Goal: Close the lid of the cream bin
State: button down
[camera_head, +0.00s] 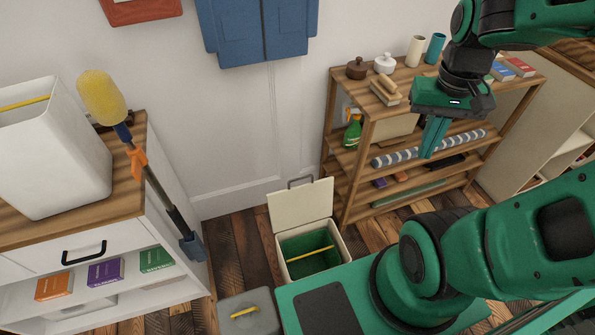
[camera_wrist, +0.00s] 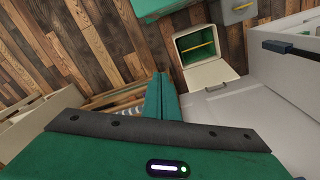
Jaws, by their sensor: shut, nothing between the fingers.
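The cream bin (camera_head: 285,269) stands on the plank floor near the wall. Its lid (camera_head: 301,204) is open and stands up at the back, with a grey handle on its top edge. The inside is green and a yellow stick (camera_head: 311,253) lies across it. In the wrist view the bin (camera_wrist: 179,59) shows at the upper right, with the raised lid (camera_wrist: 210,74) below its opening. My gripper (camera_head: 430,155) is shut and empty, in front of the shelf, up and to the right of the bin. Its closed fingers show in the wrist view (camera_wrist: 161,88), apart from the bin.
A wooden shelf (camera_head: 365,180) with jars, books and a rolled striped item stands right of the bin. A grey box (camera_head: 243,312) with a yellow handle is at its front left. A white cabinet (camera_head: 45,262) bearing a white container (camera_head: 60,160) is on the left, a yellow duster (camera_head: 102,97) beside it.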

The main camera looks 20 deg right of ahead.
jog(key=w+a+f+n+t+h, duration=0.1)
jog(key=w+a+f+n, duration=0.1)
jog(key=w+f, duration=0.5)
jog(key=w+a+f+n+t, duration=0.1)
jog(key=w+a+f, duration=0.15)
jog(key=w, duration=0.85)
jog(key=w+a+f+n+t+y, duration=0.2)
jog(key=w+a+f+n, duration=0.1)
jog(key=w+a+f, duration=1.05)
notch_tip(320, 180, down, 12)
jog(key=s, duration=0.2)
jog(key=shift+a+r, duration=0.15)
jog(key=shift+a, duration=0.1)
jog(key=shift+s, duration=0.1)
